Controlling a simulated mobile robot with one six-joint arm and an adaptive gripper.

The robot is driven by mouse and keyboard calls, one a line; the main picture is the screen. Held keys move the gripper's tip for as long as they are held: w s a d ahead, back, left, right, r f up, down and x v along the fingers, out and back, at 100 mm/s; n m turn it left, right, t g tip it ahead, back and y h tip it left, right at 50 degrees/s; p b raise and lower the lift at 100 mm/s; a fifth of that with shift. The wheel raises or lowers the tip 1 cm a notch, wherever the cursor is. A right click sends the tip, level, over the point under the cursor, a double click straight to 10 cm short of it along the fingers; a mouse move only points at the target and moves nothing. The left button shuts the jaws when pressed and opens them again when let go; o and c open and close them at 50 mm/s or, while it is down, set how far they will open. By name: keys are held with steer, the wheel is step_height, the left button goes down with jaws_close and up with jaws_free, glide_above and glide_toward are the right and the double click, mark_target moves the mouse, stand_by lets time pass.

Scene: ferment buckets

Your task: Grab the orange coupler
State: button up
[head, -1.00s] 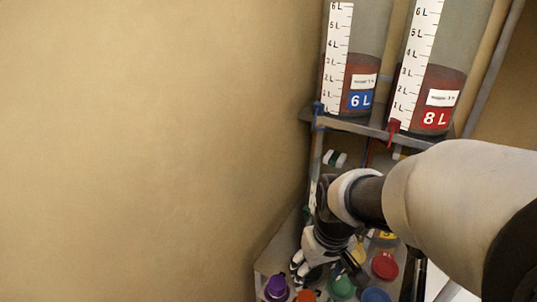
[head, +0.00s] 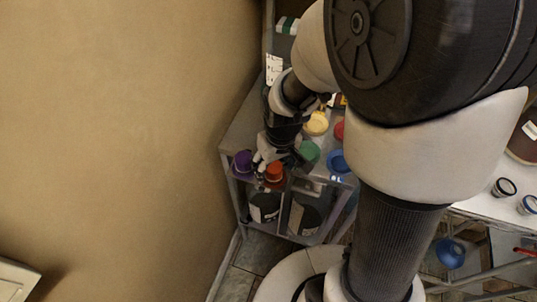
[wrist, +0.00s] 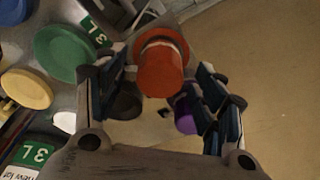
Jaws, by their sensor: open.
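The orange coupler (head: 273,171) stands near the front edge of a grey shelf top, between a purple coupler (head: 243,161) and a green one (head: 308,152). In the wrist view the orange coupler (wrist: 162,68) lies between the two fingers, toward their tips. My gripper (head: 265,160) is open, its fingers close around or just above the orange coupler in the head view. In the wrist view my gripper (wrist: 165,85) has a gap on both sides of the coupler. I cannot tell whether anything touches.
Yellow (head: 317,123) and blue (head: 338,162) couplers stand nearby; a red one (head: 339,130) is partly hidden by my arm. A tan wall (head: 110,130) rises close on the left.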

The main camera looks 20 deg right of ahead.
steer(key=shift+w+f, duration=0.2)
steer(key=shift+f, duration=0.45)
steer(key=shift+r, duration=0.1)
steer(key=shift+c, duration=0.4)
steer(key=c, duration=1.2)
